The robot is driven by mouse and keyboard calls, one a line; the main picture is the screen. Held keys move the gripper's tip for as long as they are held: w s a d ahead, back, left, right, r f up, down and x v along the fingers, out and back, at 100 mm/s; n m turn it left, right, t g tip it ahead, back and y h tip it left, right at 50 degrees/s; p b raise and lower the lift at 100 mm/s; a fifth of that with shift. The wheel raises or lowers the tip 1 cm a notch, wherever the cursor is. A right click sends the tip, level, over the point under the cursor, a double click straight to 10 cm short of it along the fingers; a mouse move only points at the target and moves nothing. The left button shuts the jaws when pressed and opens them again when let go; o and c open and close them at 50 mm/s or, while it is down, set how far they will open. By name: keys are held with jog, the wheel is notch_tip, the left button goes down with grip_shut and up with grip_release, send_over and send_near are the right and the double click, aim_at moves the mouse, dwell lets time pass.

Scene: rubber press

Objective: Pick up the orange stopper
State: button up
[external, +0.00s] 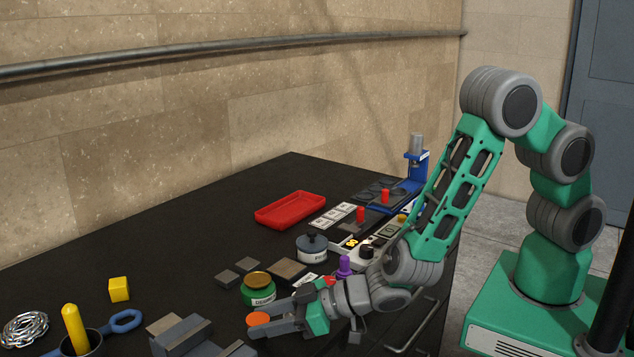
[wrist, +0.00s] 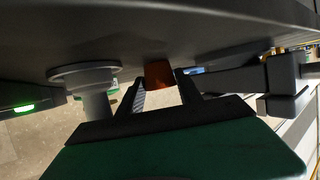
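The orange stopper (external: 258,319) lies at the front of the dark table, by the fingertips of my gripper (external: 272,318). In the wrist view the orange stopper (wrist: 158,74) shows as a dark orange shape between and just beyond the fingertips of my gripper (wrist: 160,86). The fingers are apart, with a gap visible on both sides of the stopper. My gripper is low and reaches in sideways from the right. Whether a finger touches the stopper cannot be told.
A green jar (external: 258,292) with a gold lid stands just behind my gripper. A grey vise-like block (external: 190,337) is to the left. A grey pot (external: 312,248), a purple-topped piece (external: 344,266) and a red tray (external: 290,209) are farther back.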

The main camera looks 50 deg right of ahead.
jog(key=c, duration=0.7)
jog(key=shift+c, duration=0.2)
